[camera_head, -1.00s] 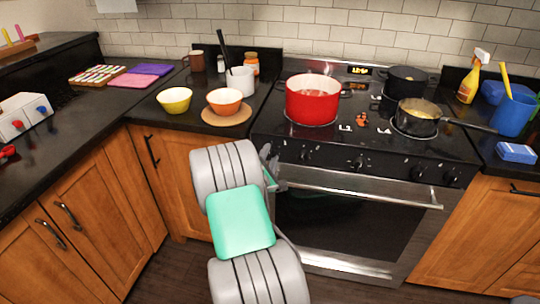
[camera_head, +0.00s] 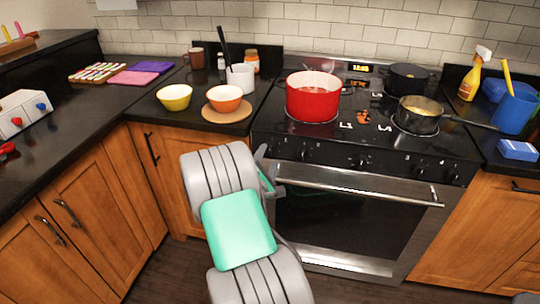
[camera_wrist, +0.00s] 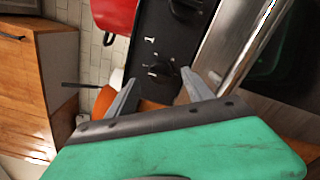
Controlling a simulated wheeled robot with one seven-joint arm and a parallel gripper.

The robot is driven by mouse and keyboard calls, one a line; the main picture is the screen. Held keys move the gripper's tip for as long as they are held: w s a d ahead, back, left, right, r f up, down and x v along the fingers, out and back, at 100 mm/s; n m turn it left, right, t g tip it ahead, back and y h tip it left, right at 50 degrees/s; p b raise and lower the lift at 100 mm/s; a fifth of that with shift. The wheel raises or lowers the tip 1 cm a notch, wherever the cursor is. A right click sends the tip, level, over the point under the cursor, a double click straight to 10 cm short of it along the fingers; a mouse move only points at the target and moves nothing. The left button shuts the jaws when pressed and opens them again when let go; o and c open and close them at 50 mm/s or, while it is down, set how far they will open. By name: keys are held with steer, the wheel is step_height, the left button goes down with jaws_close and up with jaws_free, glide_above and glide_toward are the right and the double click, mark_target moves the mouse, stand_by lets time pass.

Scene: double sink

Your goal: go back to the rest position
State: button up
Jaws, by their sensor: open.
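My gripper (camera_wrist: 158,76) is open in the wrist view, with two grey fingers spread apart and nothing between them. It points toward the stove front and its knobs. In the head view my arm hangs in front of the cabinet and the left side of the oven, and hides most of the gripper; only a small grey part shows beside the oven handle (camera_head: 357,184). I cannot tell the exact gap between the gripper and the oven front.
The stove holds a red pot (camera_head: 313,97), a dark pot (camera_head: 406,79) and a pan (camera_head: 418,117). A yellow bowl (camera_head: 174,97) and an orange bowl (camera_head: 225,98) stand on the left counter. A spray bottle (camera_head: 470,78) and a blue cup (camera_head: 514,113) stand at right. The floor by the oven is clear.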

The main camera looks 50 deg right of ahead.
steer(key=v, duration=0.4)
steer(key=shift+a, duration=0.15)
steer(key=shift+r, duration=0.1)
